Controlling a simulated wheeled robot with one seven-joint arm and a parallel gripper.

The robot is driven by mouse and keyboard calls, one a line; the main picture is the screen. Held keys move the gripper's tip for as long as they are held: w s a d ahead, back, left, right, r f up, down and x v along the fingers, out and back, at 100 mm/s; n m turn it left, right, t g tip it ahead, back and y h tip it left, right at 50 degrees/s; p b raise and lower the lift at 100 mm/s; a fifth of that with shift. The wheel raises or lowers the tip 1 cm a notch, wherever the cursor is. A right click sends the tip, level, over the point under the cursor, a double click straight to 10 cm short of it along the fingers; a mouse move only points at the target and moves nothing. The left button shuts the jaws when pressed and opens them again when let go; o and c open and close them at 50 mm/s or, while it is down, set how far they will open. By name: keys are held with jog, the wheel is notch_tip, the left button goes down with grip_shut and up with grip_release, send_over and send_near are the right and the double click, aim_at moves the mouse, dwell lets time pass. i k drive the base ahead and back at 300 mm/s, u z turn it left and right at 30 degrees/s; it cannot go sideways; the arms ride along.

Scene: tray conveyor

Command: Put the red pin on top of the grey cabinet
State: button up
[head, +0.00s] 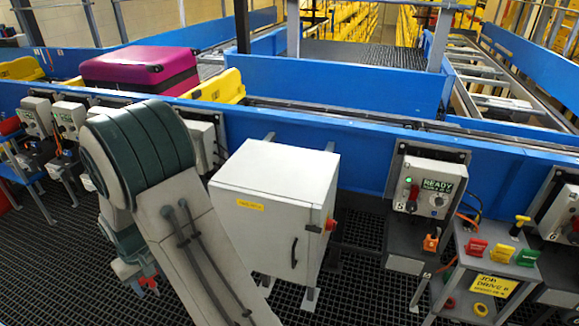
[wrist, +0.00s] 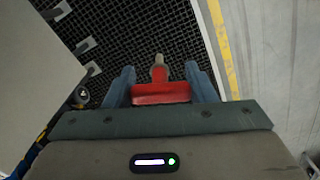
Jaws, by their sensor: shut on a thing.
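The red pin (wrist: 160,93) is between the two fingers of my gripper (wrist: 160,76) in the wrist view. It has a wide red body and a short metal tip that points away from the palm. In the head view my gripper (head: 137,274) hangs low left of my forearm, with a bit of red showing at its fingers. The grey cabinet (head: 265,215) stands in the middle of the head view. Its flat top (head: 280,164) is bare. My gripper is left of the cabinet and lower than its top. My forearm covers part of the cabinet's left side.
A blue conveyor side (head: 345,155) runs behind the cabinet, with a magenta suitcase (head: 140,68) on the belt. A control box (head: 428,187) marked READY is to the right, beside a small stand with coloured tags (head: 502,252). Black grating (head: 350,290) covers the floor.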

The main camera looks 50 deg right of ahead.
aim_at(273, 176)
jog(key=z, duration=1.15)
